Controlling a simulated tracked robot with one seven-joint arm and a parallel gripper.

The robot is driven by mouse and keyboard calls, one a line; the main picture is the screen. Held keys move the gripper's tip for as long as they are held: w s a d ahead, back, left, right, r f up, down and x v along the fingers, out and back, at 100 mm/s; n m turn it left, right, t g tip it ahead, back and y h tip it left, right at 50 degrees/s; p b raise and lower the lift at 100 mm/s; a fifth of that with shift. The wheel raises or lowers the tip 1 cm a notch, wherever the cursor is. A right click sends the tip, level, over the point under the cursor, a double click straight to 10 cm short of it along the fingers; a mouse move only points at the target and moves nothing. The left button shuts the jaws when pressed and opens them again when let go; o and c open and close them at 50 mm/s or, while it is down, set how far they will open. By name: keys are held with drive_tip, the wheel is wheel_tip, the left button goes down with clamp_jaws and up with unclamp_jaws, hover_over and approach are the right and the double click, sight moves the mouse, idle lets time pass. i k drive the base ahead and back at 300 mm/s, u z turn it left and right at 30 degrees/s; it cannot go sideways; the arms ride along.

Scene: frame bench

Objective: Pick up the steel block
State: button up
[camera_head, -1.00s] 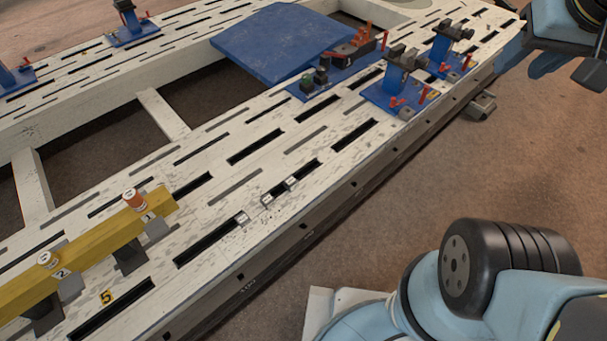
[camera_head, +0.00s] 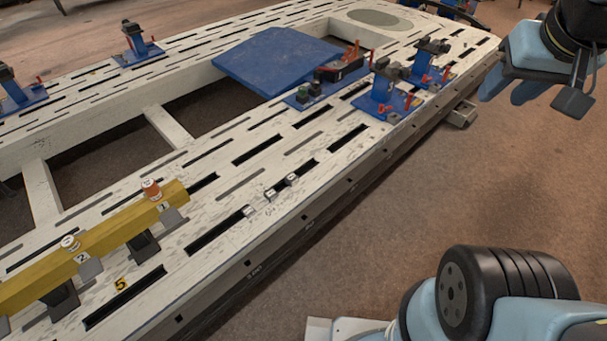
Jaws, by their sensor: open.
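Three small grey metallic blocks sit in a row on the white slotted bench top (camera_head: 222,222), close to its right-hand edge: a near block (camera_head: 249,211), a middle block (camera_head: 270,195) and a far block (camera_head: 291,180). They are apart from one another, and they are too small to tell which one is steel. My gripper (camera_head: 535,95) is at the upper right, over the brown floor beyond the bench edge. It is open and empty, well away from the blocks.
A yellow beam (camera_head: 105,243) with labelled cylinders lies at the left. A blue plate (camera_head: 280,60) and blue clamp fixtures (camera_head: 388,98) stand toward the far end. The bench has open gaps in its frame. The brown floor (camera_head: 400,215) at right is clear.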

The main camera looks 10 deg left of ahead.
sight(291, 180)
drive_tip(key=u, duration=0.2)
drive_tip(key=i, duration=0.85)
drive_tip(key=z, duration=0.1)
